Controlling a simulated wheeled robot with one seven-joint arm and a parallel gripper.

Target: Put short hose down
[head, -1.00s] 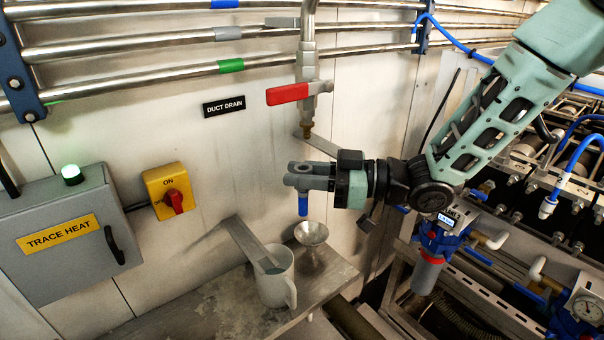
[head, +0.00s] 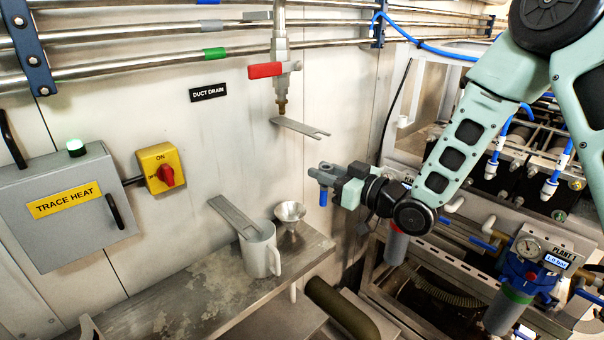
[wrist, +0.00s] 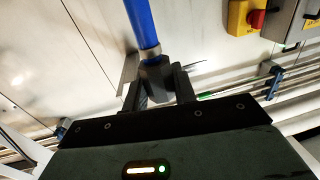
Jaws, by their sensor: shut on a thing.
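The short hose (head: 323,198) is a short blue tube that hangs below my gripper (head: 322,176) in the head view. My gripper is shut on its upper end, to the right of the funnel and above it. In the wrist view the blue short hose (wrist: 142,22) runs up from a dark grip piece between the two fingers (wrist: 158,82). The lower end of the hose hangs free in the air, touching nothing that I can see.
A red-handled drain valve (head: 272,70) and a flat bracket (head: 300,127) are above. Filter housings and pipes with a gauge (head: 528,247) crowd the right. The shelf's front left is bare.

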